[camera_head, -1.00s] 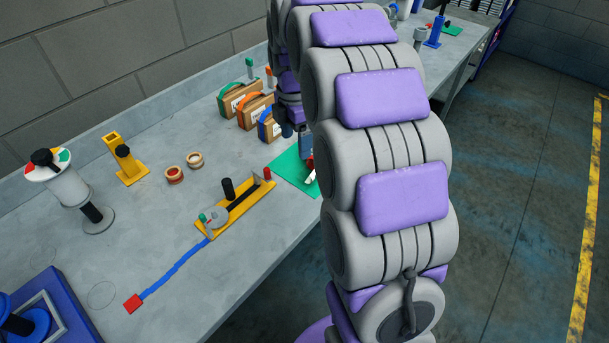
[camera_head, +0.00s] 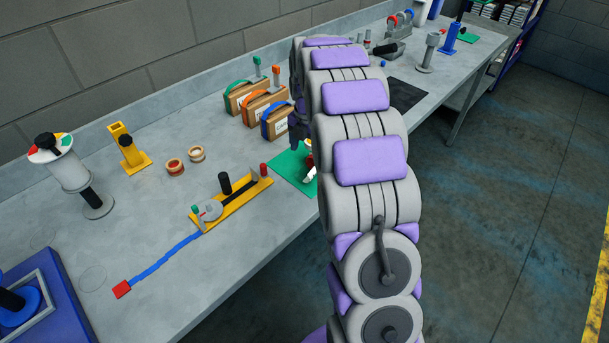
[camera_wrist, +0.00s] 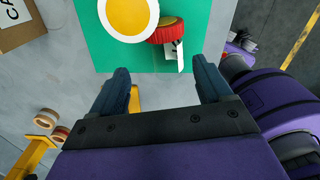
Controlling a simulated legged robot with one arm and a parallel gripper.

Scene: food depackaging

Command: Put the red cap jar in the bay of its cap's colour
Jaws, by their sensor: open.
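In the wrist view a jar with a ribbed red cap (camera_wrist: 166,30) and a white label lies or leans on a green mat (camera_wrist: 98,48). It is beyond my fingertips, slightly right of the middle between them. A round yellow disc with a white rim (camera_wrist: 128,14) is just left of it, cut by the frame edge; I cannot tell what it is. My gripper (camera_wrist: 160,72) is open and empty, its fingers apart over the mat's near edge. In the head view the red-and-white jar (camera_head: 309,162) is partly hidden by my arm. I cannot identify a red bay.
Cardboard boxes with green (camera_head: 238,88), orange (camera_head: 264,95) and blue (camera_head: 277,122) arches stand behind the mat. A yellow fixture (camera_head: 230,205) and tape rolls (camera_head: 175,167) sit left of it. A grey post (camera_head: 429,52) stands farther right.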

